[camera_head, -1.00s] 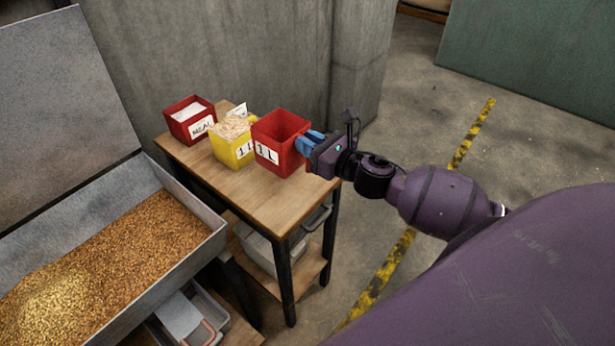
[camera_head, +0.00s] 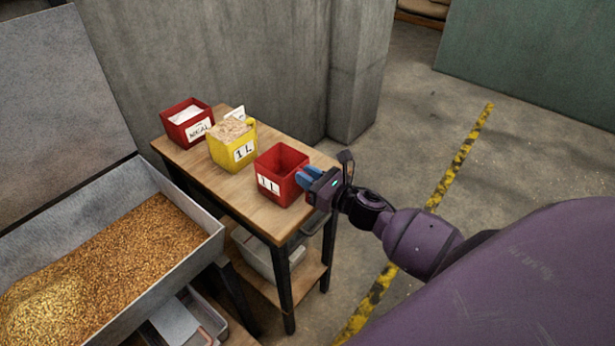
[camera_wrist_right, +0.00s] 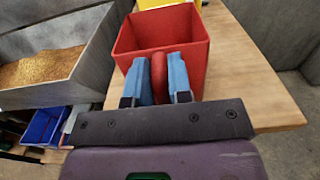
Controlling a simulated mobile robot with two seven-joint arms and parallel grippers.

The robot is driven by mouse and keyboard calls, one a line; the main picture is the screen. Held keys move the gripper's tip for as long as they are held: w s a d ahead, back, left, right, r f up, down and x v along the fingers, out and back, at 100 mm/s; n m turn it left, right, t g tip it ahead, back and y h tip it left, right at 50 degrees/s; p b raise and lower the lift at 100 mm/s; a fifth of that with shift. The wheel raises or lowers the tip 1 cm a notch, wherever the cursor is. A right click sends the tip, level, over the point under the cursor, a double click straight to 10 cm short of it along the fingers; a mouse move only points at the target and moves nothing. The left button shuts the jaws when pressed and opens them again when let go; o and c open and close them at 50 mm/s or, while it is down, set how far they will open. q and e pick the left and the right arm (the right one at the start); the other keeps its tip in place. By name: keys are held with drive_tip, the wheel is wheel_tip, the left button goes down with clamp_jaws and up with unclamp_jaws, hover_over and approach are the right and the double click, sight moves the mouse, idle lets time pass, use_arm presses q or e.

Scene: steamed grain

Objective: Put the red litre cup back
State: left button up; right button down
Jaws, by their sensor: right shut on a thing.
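The red litre cup (camera_head: 268,183), labelled "1 L", is upright and looks empty, at the front right part of the wooden table's top. I cannot tell for sure whether its base touches the wood. My right gripper (camera_head: 309,176) comes from the right and is shut on the cup's handle. In the right wrist view the blue fingers (camera_wrist_right: 160,78) sit on both sides of the red handle, with the cup (camera_wrist_right: 165,40) just beyond. My left gripper is not in view.
The wooden table (camera_head: 235,196) also bears a yellow "1 L" cup (camera_head: 226,155) full of pale flakes and a red box labelled "MEAL" (camera_head: 178,135) at the back left. A metal bin of grain (camera_head: 205,243) stands at the left. A concrete wall is behind.

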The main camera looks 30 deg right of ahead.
drive_tip(key=c, duration=1)
unclamp_jaws()
drive_tip(key=shift+f, duration=0.1)
drive_tip(key=shift+c, duration=0.2)
